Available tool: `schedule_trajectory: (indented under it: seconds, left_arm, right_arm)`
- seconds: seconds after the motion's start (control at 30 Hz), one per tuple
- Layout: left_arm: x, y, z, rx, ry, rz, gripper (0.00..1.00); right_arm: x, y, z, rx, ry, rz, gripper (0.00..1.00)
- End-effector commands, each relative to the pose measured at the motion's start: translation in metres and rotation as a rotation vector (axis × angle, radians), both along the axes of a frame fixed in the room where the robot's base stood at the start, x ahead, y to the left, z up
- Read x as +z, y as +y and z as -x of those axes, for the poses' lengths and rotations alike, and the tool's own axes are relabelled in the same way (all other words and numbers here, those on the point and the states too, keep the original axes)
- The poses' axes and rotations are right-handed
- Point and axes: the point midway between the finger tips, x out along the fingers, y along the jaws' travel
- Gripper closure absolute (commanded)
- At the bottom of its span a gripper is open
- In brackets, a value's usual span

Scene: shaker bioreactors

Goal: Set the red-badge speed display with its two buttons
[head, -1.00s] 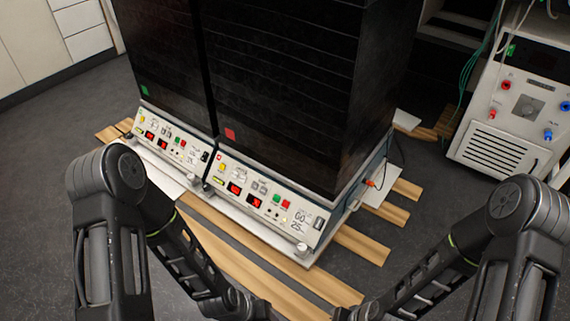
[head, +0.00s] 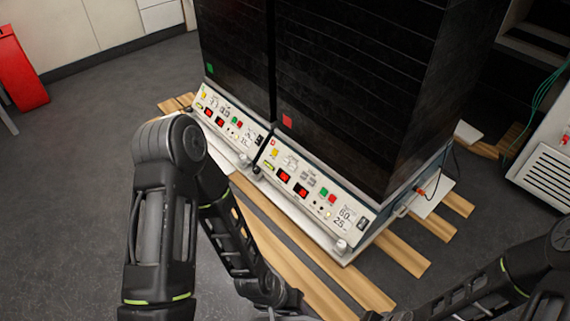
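The red badge (head: 287,121) sits low on the black front of the right shaker cabinet. Below it is that unit's pale control panel (head: 342,214), with two lit red displays, a left one (head: 283,175) and a right one (head: 301,190); their digits are too small to read. A green button (head: 323,191) and a red button (head: 332,198) sit right of the displays. Small controls near the displays are too small to make out. My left gripper (head: 288,304) is at the bottom edge, below and apart from the panel, its fingers not clear. My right gripper's fingers are out of view.
The left shaker cabinet bears a green badge (head: 210,68) and a similar panel (head: 222,117). Wooden slats (head: 290,262) lie under and in front of the units. A white vented device (head: 545,175) stands at the right. A red object (head: 20,70) is at the far left.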

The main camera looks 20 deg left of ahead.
Motion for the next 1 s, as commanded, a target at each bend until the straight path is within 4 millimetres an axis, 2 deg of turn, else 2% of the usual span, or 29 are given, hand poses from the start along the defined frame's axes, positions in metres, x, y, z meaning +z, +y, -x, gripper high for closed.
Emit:
schedule_trajectory:
  seconds: [0.67, 1.0]
  left_arm:
    - [-0.0002, 0.0, 0.0, 0.0, 0.0, 0.0, 0.63]
    - [-0.0001, 0.0, 0.0, 0.0, 0.0, 0.0, 0.9]
  right_arm:
    - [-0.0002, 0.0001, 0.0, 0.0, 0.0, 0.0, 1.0]
    - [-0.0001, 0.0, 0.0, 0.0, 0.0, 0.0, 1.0]
